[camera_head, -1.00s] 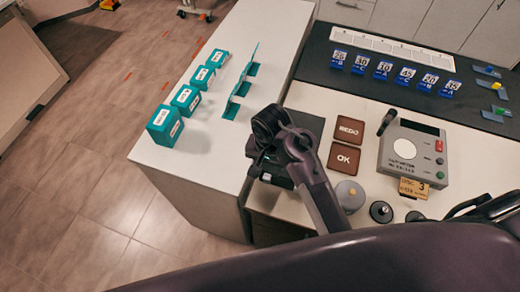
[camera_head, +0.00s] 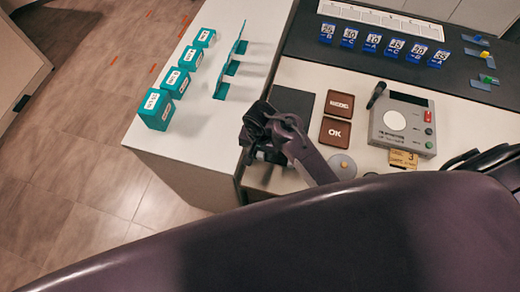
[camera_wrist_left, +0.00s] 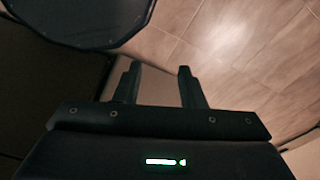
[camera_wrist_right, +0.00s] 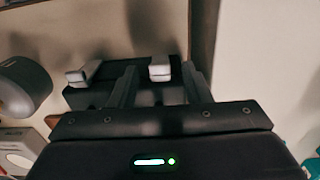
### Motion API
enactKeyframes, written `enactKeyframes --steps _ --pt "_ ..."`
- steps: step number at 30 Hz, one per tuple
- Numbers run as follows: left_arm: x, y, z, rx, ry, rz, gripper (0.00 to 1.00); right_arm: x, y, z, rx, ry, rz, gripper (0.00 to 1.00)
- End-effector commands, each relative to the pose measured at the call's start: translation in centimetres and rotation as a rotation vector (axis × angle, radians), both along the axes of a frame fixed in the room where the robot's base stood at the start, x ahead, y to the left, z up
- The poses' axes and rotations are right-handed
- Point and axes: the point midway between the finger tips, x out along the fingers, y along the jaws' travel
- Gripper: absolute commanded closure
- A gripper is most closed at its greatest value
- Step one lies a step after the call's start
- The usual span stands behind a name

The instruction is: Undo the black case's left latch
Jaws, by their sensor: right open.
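The black case (camera_wrist_right: 85,98) shows in the right wrist view with two light-grey latches on its edge. One latch (camera_wrist_right: 80,76) lies outside my fingers, on the picture's left. The other latch (camera_wrist_right: 159,69) lies between the fingers of my right gripper (camera_wrist_right: 160,76), which is open with gaps visible on both sides. I cannot tell if either latch is raised. In the head view my right gripper (camera_head: 262,145) is over the case and hides most of it. My left gripper (camera_wrist_left: 158,80) is open and empty in the left wrist view, above the floor.
A white counter (camera_head: 200,155) with teal boxes (camera_head: 155,110) and a teal rack (camera_head: 232,62) stands left of the case. REDO and OK pads (camera_head: 334,131), a grey device (camera_head: 402,122) and a round grey knob (camera_head: 342,166) lie to the right.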

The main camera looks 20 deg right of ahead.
Motion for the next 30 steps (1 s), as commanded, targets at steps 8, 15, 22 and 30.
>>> enactKeyframes --steps 8,15,22,30 --pt "-1.8 0.1 -0.2 0.003 0.026 0.000 0.64 0.0 0.0 0.0 0.000 0.000 0.000 0.88" --pt "-2.3 0.2 -0.3 0.003 0.033 0.001 0.64 -0.1 0.0 0.0 -0.003 -0.003 0.001 1.00" --pt "-2.1 0.2 -1.1 0.004 0.031 0.001 0.64 -0.5 0.1 -0.3 -0.036 -0.046 0.004 1.00" --pt "-1.7 0.2 -3.3 0.003 0.026 0.002 0.64 -1.5 0.7 -0.9 -0.121 -0.173 0.008 1.00"
